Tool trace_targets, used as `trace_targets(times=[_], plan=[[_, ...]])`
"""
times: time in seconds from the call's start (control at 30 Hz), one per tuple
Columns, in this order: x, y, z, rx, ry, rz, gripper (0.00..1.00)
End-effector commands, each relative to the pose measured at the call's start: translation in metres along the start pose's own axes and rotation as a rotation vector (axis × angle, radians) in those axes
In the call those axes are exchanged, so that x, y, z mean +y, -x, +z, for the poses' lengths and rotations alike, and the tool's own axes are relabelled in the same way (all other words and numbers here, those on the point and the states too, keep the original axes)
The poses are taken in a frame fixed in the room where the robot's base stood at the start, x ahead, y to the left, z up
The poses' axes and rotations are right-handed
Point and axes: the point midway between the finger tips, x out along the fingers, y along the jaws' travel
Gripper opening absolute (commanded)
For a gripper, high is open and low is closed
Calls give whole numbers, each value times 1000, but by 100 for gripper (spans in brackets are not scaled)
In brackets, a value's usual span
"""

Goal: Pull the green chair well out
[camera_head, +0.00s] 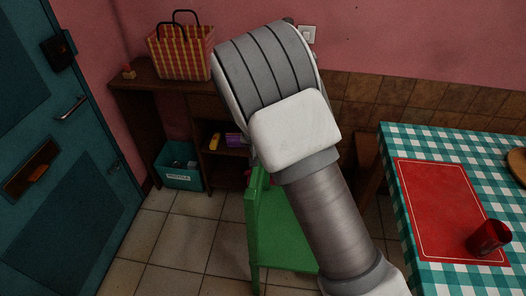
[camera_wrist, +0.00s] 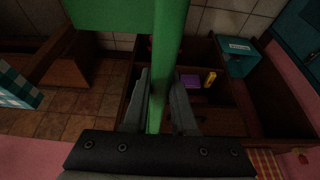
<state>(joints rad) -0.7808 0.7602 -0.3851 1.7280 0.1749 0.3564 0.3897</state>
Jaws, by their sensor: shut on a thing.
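The green chair (camera_head: 290,235) stands on the tiled floor left of the table in the head view, partly hidden behind my arm. Its upright back faces the door side and its flat seat extends to the right. In the wrist view, a green bar of the chair (camera_wrist: 170,45) runs down between the two fingers of my gripper (camera_wrist: 158,85), one finger on each side. My gripper is shut on this bar. My arm hides the gripper in the head view.
A table with a green checked cloth (camera_head: 393,145) stands at right, bearing a red mat (camera_head: 440,200) and red cup (camera_head: 489,237). A wooden shelf (camera_head: 140,88) with a plaid bag (camera_head: 182,55) and a teal bin (camera_head: 180,178) are behind. Floor (camera_head: 185,250) before the teal door (camera_head: 50,190) is clear.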

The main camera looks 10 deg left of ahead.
Motion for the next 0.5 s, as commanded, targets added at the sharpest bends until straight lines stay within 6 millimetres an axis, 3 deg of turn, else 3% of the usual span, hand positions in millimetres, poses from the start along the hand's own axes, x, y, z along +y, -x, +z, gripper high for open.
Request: trace_targets(times=[0.17,0.2,0.3,0.33,0.5], plan=[[-8,1,1,3,5,-12,0],[-8,1,1,3,6,-13,32],[-8,1,1,3,5,-12,50],[-7,1,1,3,5,-11,55],[-5,1,0,2,4,-8,55]])
